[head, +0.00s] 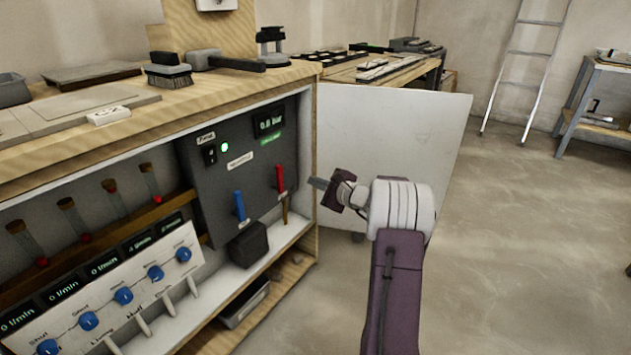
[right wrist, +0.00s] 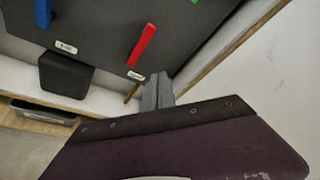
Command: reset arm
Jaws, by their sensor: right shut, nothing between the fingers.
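My right arm reaches in from the bottom of the head view. Its gripper (head: 318,184) is shut and empty, in front of the open cabinet and just right of the red lever (head: 280,178). In the right wrist view the shut fingers (right wrist: 158,90) point toward the dark control panel (right wrist: 100,25), below and right of the red lever (right wrist: 141,46). Contact with the panel cannot be told. A blue lever (head: 240,206) is left of the red one. My left gripper is not in view.
The open white door (head: 400,130) stands behind my right arm. The cabinet holds a row of blue knobs (head: 123,296) and several tubes (head: 72,215). A brush (head: 168,72) lies on the worktop. A ladder (head: 527,60) leans at the back. The floor on the right is clear.

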